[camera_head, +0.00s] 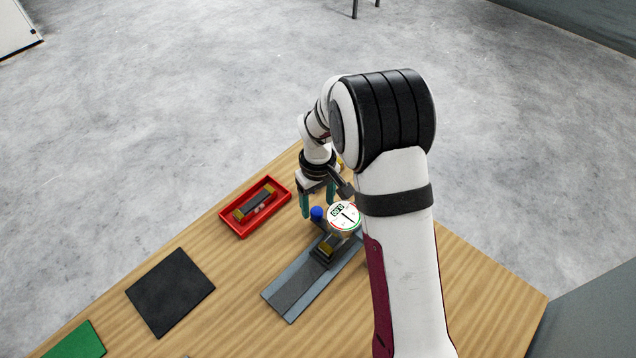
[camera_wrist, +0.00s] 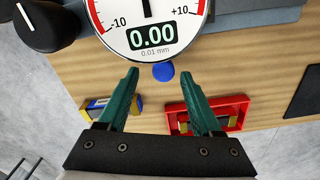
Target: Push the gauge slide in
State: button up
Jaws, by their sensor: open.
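The gauge has a round white dial (camera_head: 344,216) above a long grey rail base (camera_head: 290,296). A dark block with a yellow part (camera_head: 325,250) sits on the rail below the dial. In the wrist view the dial (camera_wrist: 150,38) reads 0.00, with its needle upright. A blue round knob (camera_head: 316,213) sticks out beside the dial; it also shows in the wrist view (camera_wrist: 163,72). My gripper (camera_head: 318,207) is open with green fingers, near the knob. In the wrist view the knob appears between and just beyond the fingertips (camera_wrist: 160,78). I cannot tell whether they touch.
A red tray (camera_head: 242,235) holding a dark and yellow block (camera_head: 254,205) stands left of the gauge. A black mat (camera_head: 170,292) and a green mat (camera_head: 76,343) lie further left. A blue and yellow block (camera_wrist: 98,106) and a black knob (camera_wrist: 45,22) show in the wrist view.

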notch_tip(320, 180, up, 14)
dwell(0.4)
jog(key=s+d+r+m, duration=0.2)
jog(key=s+r+m, duration=0.1)
jog(key=s, duration=0.3)
jog(key=s+d+r+m, duration=0.2)
jog(key=s, duration=0.5)
jog(key=s+f+m+y, duration=0.1)
jog(key=s+m, duration=0.5)
jog(key=s, duration=0.9)
jog(key=shift+s+d+f+m+y, duration=0.15)
jog(key=shift+d+f+m+y, duration=0.2)
jog(key=shift+f, duration=0.3)
